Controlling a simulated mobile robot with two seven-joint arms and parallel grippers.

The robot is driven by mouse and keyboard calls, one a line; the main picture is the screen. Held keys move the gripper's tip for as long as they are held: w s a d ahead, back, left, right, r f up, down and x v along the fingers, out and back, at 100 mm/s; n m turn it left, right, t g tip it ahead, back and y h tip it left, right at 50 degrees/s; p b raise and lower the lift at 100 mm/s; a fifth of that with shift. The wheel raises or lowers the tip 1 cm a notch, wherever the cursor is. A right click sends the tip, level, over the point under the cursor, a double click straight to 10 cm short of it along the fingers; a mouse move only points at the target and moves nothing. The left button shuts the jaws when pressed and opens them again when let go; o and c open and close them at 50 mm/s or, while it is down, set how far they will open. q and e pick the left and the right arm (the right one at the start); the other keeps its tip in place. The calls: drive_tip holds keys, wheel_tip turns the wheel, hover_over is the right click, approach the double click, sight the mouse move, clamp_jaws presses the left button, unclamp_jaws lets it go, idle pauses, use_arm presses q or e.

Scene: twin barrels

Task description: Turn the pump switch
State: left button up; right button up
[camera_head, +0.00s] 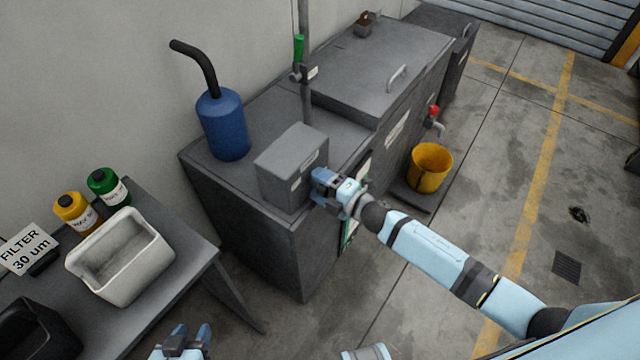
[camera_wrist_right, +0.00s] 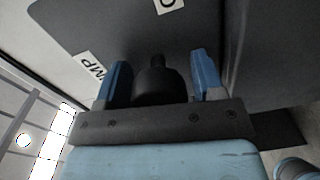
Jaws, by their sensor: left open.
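The grey pump switch box (camera_head: 290,165) stands on the front corner of the grey cabinet. My right gripper (camera_head: 320,184) is at the box's right-hand face. In the right wrist view, its two blue fingers (camera_wrist_right: 158,80) stand apart on either side of a black switch knob (camera_wrist_right: 156,84), with a visible gap at least on the right. In the head view the gripper hides the knob. My left gripper (camera_head: 187,338) is open and empty at the bottom edge, away from the box.
A blue canister (camera_head: 224,125) with a black spout stands on the cabinet (camera_head: 245,232) behind the box. A table at left holds a white bin (camera_head: 122,262), yellow bottle (camera_head: 76,212), green bottle (camera_head: 107,187) and filter sign (camera_head: 28,247). A yellow bucket (camera_head: 429,168) sits below a red-handled tap (camera_head: 434,114).

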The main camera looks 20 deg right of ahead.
drive_tip(key=shift+o, duration=0.5)
drive_tip(key=shift+d, duration=0.1)
drive_tip(key=v, duration=1.3)
drive_tip(key=shift+s+d, duration=0.2)
drive_tip(key=shift+s, duration=0.15)
